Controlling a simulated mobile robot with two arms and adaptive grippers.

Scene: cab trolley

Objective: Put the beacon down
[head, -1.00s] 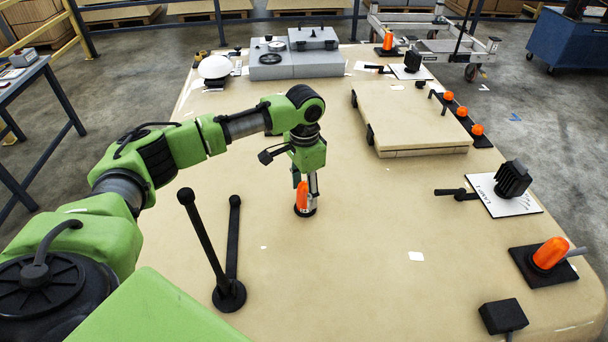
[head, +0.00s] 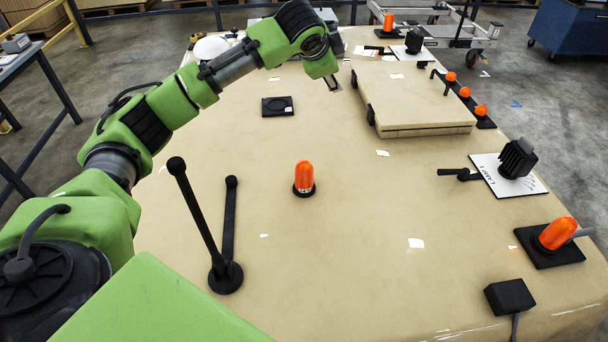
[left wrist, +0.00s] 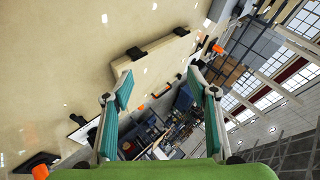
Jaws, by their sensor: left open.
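An orange beacon (head: 304,176) with a black base stands upright and free on the tan table (head: 330,260), near its middle. My left gripper (head: 334,84) is raised well behind and apart from it, near the flat tan box, partly hidden by its own wrist. In the left wrist view, the fingers of my left gripper (left wrist: 163,82) are spread with nothing between them. My right gripper is not in view.
A black square plate with a round recess (head: 279,106) lies behind the beacon. A black two-rod stand (head: 226,277) is at front left. A flat tan box (head: 415,105), another orange beacon (head: 557,233) and a lamp on a white card (head: 517,160) are to the right.

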